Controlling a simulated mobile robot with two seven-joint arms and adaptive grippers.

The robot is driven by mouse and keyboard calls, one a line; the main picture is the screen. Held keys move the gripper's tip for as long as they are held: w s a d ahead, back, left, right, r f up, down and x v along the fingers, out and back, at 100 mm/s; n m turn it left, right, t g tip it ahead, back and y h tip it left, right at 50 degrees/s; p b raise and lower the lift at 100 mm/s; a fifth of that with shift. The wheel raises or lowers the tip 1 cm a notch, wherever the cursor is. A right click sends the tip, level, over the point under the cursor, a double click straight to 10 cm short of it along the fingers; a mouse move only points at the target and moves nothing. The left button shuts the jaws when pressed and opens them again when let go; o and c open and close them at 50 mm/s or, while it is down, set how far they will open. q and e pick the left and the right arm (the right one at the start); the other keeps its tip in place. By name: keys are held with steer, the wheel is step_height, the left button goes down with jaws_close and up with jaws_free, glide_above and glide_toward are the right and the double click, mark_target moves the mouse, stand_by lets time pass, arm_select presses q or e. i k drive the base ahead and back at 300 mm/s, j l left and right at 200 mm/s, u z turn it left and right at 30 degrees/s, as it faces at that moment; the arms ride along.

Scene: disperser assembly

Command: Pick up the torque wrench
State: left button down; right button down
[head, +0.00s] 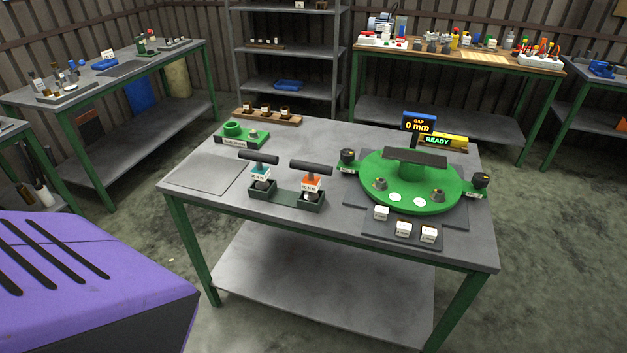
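Two T-handled tools stand upright in a dark green holder (287,201) at the front middle of the near table. The left tool (260,170) has a black bar handle and a teal label. The right tool (311,180) has a black bar handle and an orange-red label. Either could be the torque wrench; the label text is too small to read. Their lower ends are partly hidden in the holder. Neither of my grippers is in view.
A round green fixture (409,196) with knobs fills the table's right side, beside a display reading "GAP 0 mm" (419,123). Several small white blocks (403,229) sit in front. A green block (243,134) and wooden rack (267,115) are behind. A flat plate (204,177) lies left.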

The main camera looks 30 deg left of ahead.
mark_target(311, 183)
steer(key=i+j+u, duration=0.2)
steer(key=u, duration=0.2)
steer(key=i+j+u, duration=0.1)
steer(key=i+u, duration=0.7)
steer(key=k, duration=0.1)
